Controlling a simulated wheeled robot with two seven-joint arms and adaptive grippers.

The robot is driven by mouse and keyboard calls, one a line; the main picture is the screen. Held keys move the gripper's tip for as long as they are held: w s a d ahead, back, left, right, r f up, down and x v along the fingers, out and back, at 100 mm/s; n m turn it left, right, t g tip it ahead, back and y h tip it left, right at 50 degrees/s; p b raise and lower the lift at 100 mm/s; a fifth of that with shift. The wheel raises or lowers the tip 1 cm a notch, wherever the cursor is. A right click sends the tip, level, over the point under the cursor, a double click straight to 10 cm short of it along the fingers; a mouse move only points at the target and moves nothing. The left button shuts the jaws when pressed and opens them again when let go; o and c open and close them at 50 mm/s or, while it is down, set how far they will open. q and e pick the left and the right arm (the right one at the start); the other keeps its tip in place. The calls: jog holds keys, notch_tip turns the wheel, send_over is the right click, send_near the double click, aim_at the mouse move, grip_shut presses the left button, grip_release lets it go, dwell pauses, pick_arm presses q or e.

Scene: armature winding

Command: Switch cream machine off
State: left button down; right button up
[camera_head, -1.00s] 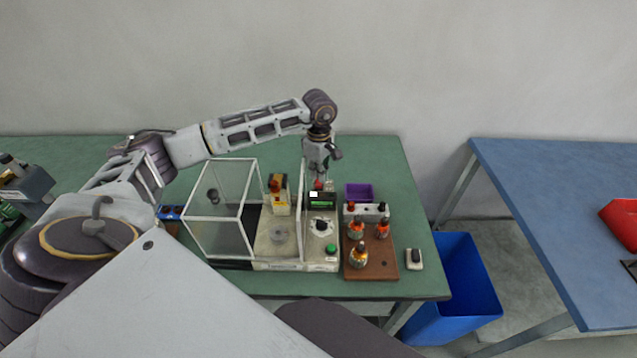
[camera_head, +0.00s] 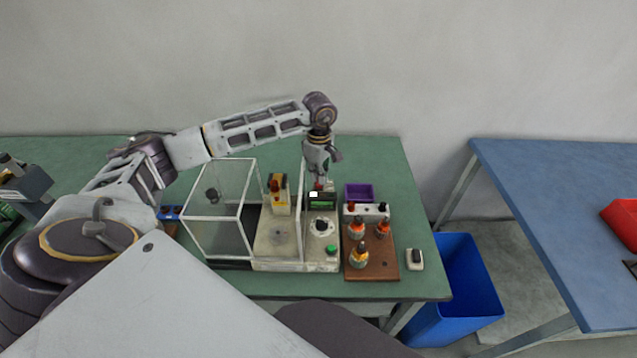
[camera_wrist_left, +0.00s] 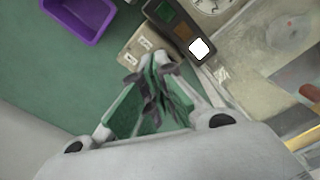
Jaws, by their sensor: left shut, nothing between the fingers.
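The cream machine (camera_head: 318,253) stands on the green table, with a dark panel and green display (camera_head: 322,201), a black knob and a green button (camera_head: 331,249) on its right part. A lit white square (camera_head: 313,194) sits at the panel's left; it also shows in the left wrist view (camera_wrist_left: 199,49). My left gripper (camera_head: 319,182) points down at the machine's back edge, behind the panel. In the left wrist view its fingers (camera_wrist_left: 158,88) are shut and empty, beside the back of the panel. They hide part of the machine's back. My right gripper is not in view.
A clear box with white frame (camera_head: 219,255) stands left of the machine. A blue bin (camera_head: 465,290) is on the floor between the tables.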

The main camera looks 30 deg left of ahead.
pick_arm(q)
jog(key=shift+f+b, duration=0.5)
jog(key=shift+f, duration=0.2)
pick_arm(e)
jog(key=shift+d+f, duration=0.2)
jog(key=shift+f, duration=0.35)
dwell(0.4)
pick_arm(q)
jog(key=shift+r+p, duration=0.55)
jog(key=shift+r, duration=0.5)
jog(key=shift+r+p, duration=1.15)
jog(key=shift+r, duration=1.35)
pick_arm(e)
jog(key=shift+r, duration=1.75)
pick_arm(q)
jog(key=shift+f, duration=0.1)
